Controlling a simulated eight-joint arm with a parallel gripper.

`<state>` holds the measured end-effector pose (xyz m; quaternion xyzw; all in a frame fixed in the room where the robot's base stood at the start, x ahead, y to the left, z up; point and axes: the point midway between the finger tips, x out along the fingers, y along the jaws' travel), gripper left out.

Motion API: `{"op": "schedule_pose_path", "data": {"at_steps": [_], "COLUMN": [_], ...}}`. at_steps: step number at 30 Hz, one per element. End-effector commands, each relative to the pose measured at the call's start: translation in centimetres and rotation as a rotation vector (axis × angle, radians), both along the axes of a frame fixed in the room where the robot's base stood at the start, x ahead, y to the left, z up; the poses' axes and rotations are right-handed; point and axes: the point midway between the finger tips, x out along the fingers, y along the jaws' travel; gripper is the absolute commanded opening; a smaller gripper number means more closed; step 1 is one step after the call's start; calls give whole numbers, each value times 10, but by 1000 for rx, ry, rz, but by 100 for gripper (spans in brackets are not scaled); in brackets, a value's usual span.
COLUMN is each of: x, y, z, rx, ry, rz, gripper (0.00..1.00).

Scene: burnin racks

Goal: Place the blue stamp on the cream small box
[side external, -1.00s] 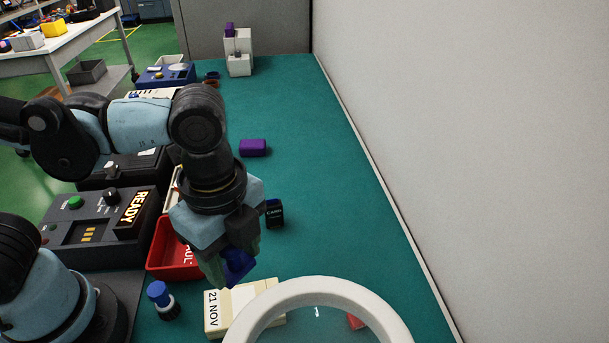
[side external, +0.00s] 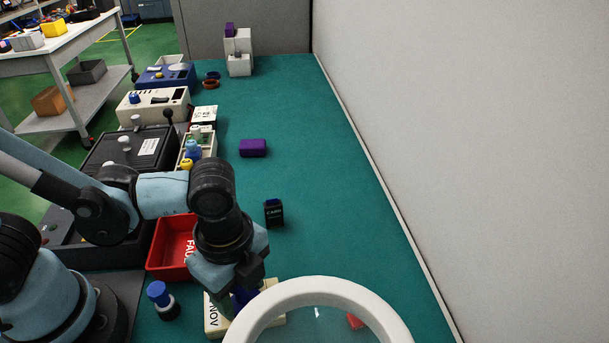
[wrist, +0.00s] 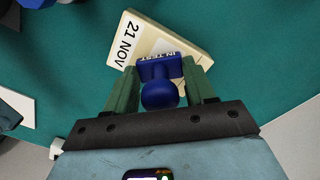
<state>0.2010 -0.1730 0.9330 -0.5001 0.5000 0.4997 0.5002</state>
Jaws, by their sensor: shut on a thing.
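My gripper (wrist: 161,92) is shut on the blue stamp (wrist: 160,94), with one finger on each side of its round handle. The stamp's block bears the words "IN TEST". In the wrist view the stamp covers part of the cream small box (wrist: 190,35), which is marked "21 NOV". In the side external view my gripper (side external: 245,290) is over the cream box (side external: 213,322), and only a dark blue bit of the stamp (side external: 241,297) shows. I cannot tell whether the stamp touches the box.
A white ring-shaped magnifier (side external: 325,285) stands close to the right of the box. A blue-capped bottle (side external: 160,298) is at its left, and a red tray (side external: 172,248) lies behind. A dark small box (side external: 273,212) and a purple block (side external: 253,148) are farther back.

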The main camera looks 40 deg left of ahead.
Motion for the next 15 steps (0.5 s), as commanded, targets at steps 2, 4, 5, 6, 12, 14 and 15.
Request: {"op": "schedule_pose_path", "data": {"at_steps": [2, 4, 5, 6, 12, 14, 15], "x": [0, 0, 0, 0, 0, 0, 0], "y": [0, 0, 0, 0, 0, 0, 0], "z": [0, 0, 0, 0, -4, -3, -3], "rx": [0, 0, 0, 0, 0, 0, 0], "ry": [0, 0, 0, 0, 0, 0, 0], "rz": [0, 0, 0, 0, 0, 0, 0], "gripper": [19, 19, 19, 19, 57, 67, 73]}}
